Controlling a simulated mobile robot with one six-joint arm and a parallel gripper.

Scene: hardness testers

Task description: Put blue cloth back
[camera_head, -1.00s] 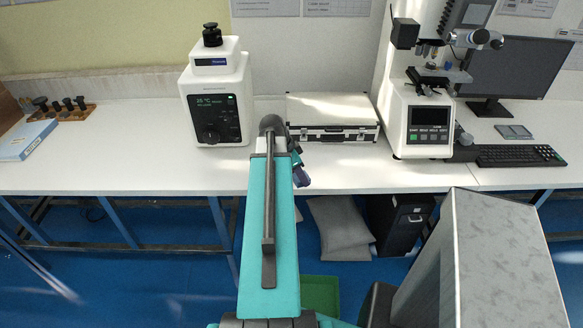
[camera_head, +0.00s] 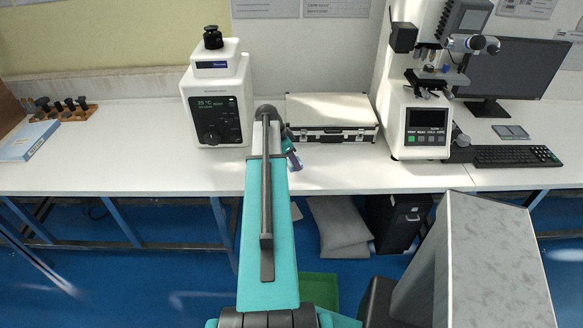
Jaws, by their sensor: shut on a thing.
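My teal arm reaches forward over the white bench (camera_head: 130,175). The end of my arm, with my gripper (camera_head: 292,155), shows only as a small part at the right of the arm's far end, in front of the silver case. My gripper is shut on a small bluish thing, which looks like the blue cloth (camera_head: 296,163), just above the bench. The arm link and the small size hide the fingertips and most of the cloth.
A blue box (camera_head: 28,140) lies far left. The left-middle bench is clear.

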